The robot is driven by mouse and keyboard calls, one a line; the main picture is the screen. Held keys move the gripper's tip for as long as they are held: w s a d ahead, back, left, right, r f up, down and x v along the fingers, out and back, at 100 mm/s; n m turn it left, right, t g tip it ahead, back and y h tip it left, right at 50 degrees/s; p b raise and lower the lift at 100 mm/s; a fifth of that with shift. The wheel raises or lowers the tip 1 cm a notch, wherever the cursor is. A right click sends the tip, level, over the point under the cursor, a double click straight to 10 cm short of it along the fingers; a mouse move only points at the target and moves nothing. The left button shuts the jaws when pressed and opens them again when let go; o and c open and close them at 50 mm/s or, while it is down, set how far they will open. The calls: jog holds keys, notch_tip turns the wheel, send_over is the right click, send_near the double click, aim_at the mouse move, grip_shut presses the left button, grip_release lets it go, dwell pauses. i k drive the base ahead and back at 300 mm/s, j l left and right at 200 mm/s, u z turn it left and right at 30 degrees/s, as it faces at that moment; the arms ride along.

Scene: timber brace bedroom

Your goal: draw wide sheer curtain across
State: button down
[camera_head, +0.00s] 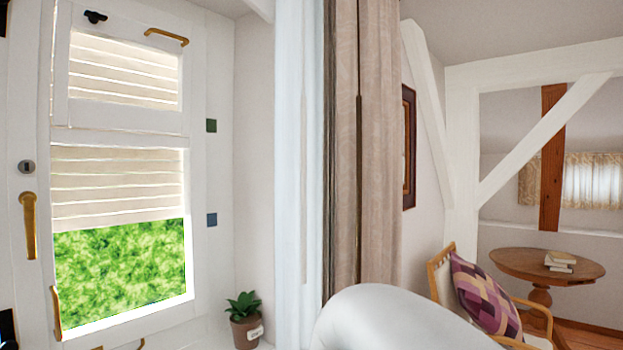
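A pale, bluish-white sheer curtain (292,170) hangs gathered in a narrow upright bundle at the right side of the window recess. A thicker beige-pink curtain (380,150) hangs in folds just to its right. The window (120,130) at the left is not covered by the sheer curtain. It has a pleated cream blind (115,185) pulled partway down, with green showing below. The top and the bottom of the sheer curtain are out of view or hidden. My gripper is not in view. A smooth white rounded shape fills the bottom middle, and I cannot tell what it is.
A small potted plant (244,320) stands on the sill close to the sheer curtain. Brass handles (29,225) stick out from the window frame. At the right are an armchair with a patterned cushion (485,300), a round wooden table (510,262) with books, and white timber braces.

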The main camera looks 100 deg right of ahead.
aim_at(313, 299)
jog(key=k+j+z, duration=0.55)
jog(key=k, duration=0.25)
jog(key=z, duration=1.55)
